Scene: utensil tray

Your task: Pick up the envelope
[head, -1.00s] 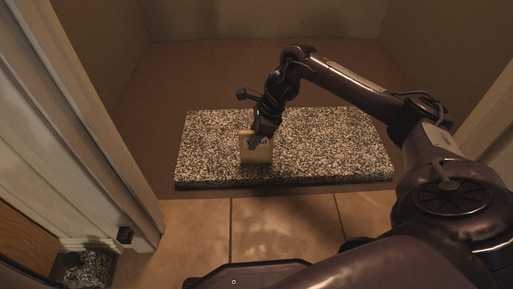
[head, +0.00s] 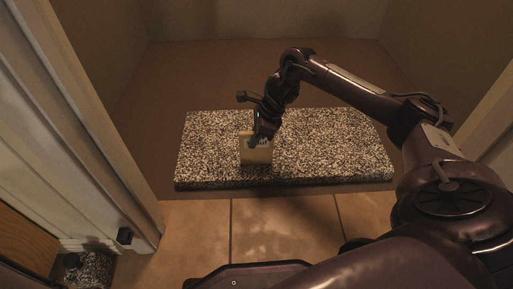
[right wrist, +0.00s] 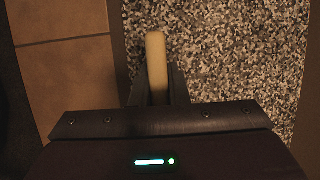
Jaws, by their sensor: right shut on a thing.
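The envelope (head: 257,155) is a pale cream, squarish thing at the left part of the speckled mat (head: 330,150). My right gripper (head: 259,139) comes down on it from above and is shut on its upper part. In the right wrist view the envelope (right wrist: 156,62) shows edge-on as a narrow cream strip between the two dark fingers of the right gripper (right wrist: 157,88). It looks upright. I cannot tell whether its lower edge touches the mat. My left gripper is not in view.
A white door frame (head: 85,120) stands at the left, with another pale frame edge at the far right. Walls close in the space behind the mat. Tiled floor (head: 280,228) lies in front. The right part of the mat is clear.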

